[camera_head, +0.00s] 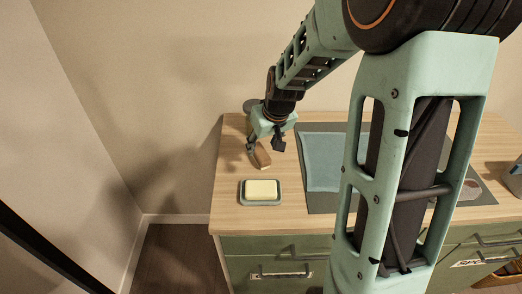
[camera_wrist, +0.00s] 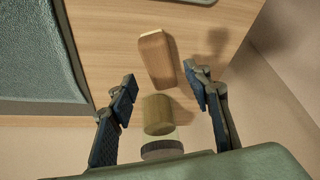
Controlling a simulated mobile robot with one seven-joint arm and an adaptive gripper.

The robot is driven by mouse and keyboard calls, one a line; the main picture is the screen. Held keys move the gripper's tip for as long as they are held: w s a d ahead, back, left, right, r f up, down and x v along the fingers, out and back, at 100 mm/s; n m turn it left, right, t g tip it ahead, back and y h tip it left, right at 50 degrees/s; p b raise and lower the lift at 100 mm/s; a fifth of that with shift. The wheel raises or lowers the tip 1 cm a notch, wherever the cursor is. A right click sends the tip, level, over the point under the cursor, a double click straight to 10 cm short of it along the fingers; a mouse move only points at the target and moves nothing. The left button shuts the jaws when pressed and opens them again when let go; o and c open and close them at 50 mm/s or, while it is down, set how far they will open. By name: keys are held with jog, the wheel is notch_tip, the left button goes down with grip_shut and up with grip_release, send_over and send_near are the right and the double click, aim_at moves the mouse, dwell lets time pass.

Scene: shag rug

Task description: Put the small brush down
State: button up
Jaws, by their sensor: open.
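The small brush (camera_head: 262,156), a brown wooden block with a paler edge, rests on the wooden counter. In the wrist view the brush (camera_wrist: 157,60) lies just beyond my fingertips, between their lines, with a gap on both sides. My gripper (camera_head: 265,146) is over the counter just behind the brush; in the wrist view my gripper (camera_wrist: 160,82) is open with nothing between its fingers. Whether the brush's bristles are underneath cannot be seen.
A yellow soap bar (camera_head: 262,189) sits on a grey dish (camera_head: 262,203) in front of the brush. An olive-tan cylinder (camera_wrist: 158,115) stands near my gripper's base. A grey mat with blue cloth (camera_head: 321,163) lies to the right. The counter's left edge and wall are close.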

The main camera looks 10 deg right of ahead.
jog(key=v, duration=0.6)
jog(key=shift+r, duration=0.1)
dwell(0.3)
